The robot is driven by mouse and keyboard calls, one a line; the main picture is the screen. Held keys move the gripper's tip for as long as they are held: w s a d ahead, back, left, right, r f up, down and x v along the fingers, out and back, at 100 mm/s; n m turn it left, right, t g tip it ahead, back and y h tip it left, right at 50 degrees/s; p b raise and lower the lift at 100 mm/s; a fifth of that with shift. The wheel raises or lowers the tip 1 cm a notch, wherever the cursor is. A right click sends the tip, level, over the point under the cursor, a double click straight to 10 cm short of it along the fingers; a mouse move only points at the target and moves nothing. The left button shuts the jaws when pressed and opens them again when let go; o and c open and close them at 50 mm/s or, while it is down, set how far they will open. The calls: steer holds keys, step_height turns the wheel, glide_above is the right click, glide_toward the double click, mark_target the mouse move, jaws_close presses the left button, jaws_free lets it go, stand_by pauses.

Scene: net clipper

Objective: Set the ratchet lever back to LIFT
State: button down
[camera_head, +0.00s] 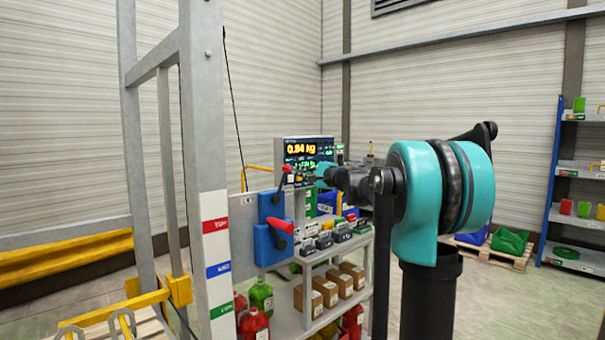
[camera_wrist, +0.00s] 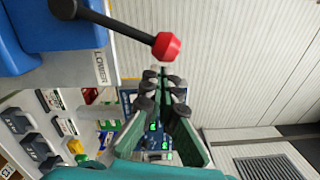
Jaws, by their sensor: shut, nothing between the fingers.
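The ratchet lever is a dark rod with a red knob (camera_head: 287,168), rising from a blue housing (camera_head: 270,205) on a grey panel. My gripper (camera_head: 312,181) is just right of the knob in the head view. In the wrist view its fingertips (camera_wrist: 163,78) are together and empty, close to the knob, with a gap visible.
A second blue housing (camera_head: 268,245) with a red-gripped handle (camera_head: 280,225) sits below. A display (camera_head: 305,150) reading 0.94 kg stands behind my gripper. A grey post (camera_head: 205,130) stands left. A shelf cart (camera_head: 340,252) holds boxes and bottles.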

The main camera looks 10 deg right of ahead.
stand_by(0.3)
steer(key=s+a+r+n, duration=0.2)
steer(key=s+a+n, duration=0.4)
steer(key=a+n, duration=0.2)
steer(key=shift+s+a+r+n+g, duration=0.2)
steer(key=shift+a+r+n+g, duration=0.1)
steer(key=shift+a+r+n, duration=0.15)
stand_by(0.5)
steer(key=shift+f, duration=0.15)
stand_by(0.4)
steer(key=s+d+r, duration=0.2)
steer(key=s+d, duration=0.4)
steer(key=d, duration=0.3)
steer(key=shift+s+d+r+h, duration=0.25)
steer(key=shift+s+r+h, duration=0.05)
steer(key=shift+r, duration=0.05)
